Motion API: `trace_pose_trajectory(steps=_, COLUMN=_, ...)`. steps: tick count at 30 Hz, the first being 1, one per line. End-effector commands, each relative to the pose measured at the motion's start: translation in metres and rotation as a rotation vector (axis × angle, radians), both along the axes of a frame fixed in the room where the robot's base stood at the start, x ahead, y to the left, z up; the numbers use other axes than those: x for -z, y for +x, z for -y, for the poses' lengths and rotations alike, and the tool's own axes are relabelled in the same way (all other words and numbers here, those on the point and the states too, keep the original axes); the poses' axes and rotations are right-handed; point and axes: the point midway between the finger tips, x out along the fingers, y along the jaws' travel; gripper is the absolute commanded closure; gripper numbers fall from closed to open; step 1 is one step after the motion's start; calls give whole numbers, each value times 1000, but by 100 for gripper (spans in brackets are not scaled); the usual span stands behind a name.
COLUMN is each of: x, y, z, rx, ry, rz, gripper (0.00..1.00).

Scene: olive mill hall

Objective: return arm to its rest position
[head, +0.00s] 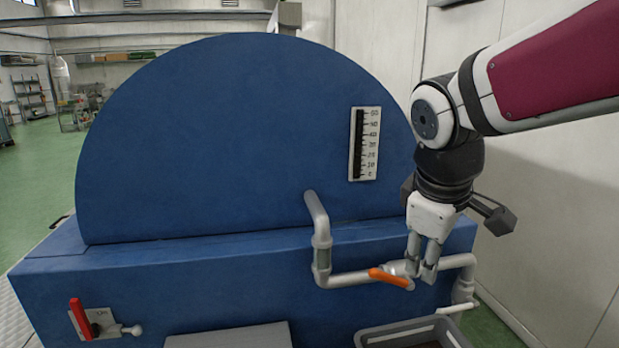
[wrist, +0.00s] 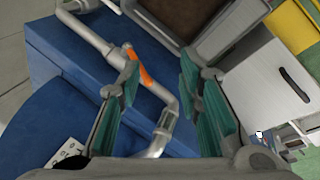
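My gripper (head: 421,276) hangs fingers down at the lower right of the head view, in front of the grey pipe (head: 345,280). In the wrist view its two teal-padded fingers (wrist: 160,72) stand apart with no object held between them. The orange valve handle (head: 390,278) lies just left of the fingers, tilted down to the right. In the wrist view the handle (wrist: 143,70) shows beyond the left finger, partly covered by it. I cannot tell whether finger and handle touch. My arm reaches in from the upper right.
The blue machine (head: 230,140) with a level scale (head: 365,143) fills the middle. A red lever (head: 80,318) is at its lower left. A grey crate (head: 400,330) stands below the pipe. A pale wall (head: 560,220) is at right; green floor is open at far left.

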Motion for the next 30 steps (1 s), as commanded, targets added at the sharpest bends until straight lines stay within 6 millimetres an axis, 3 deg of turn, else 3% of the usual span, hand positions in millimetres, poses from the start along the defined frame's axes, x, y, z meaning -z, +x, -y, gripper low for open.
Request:
trace_pose_trajectory(steps=9, x=-13, y=-83, z=12, rx=374, ry=241, rz=129, gripper=68)
trace_pose_trajectory(steps=15, x=-9, y=-124, z=12, rx=577, ry=378, rz=192, gripper=68)
trace_pose_trajectory(steps=21, x=-4, y=-145, z=9, rx=689, ry=456, rz=222, gripper=68)
trace_pose_trajectory(steps=30, x=-3, y=-148, z=9, rx=709, ry=470, rz=226, gripper=68)
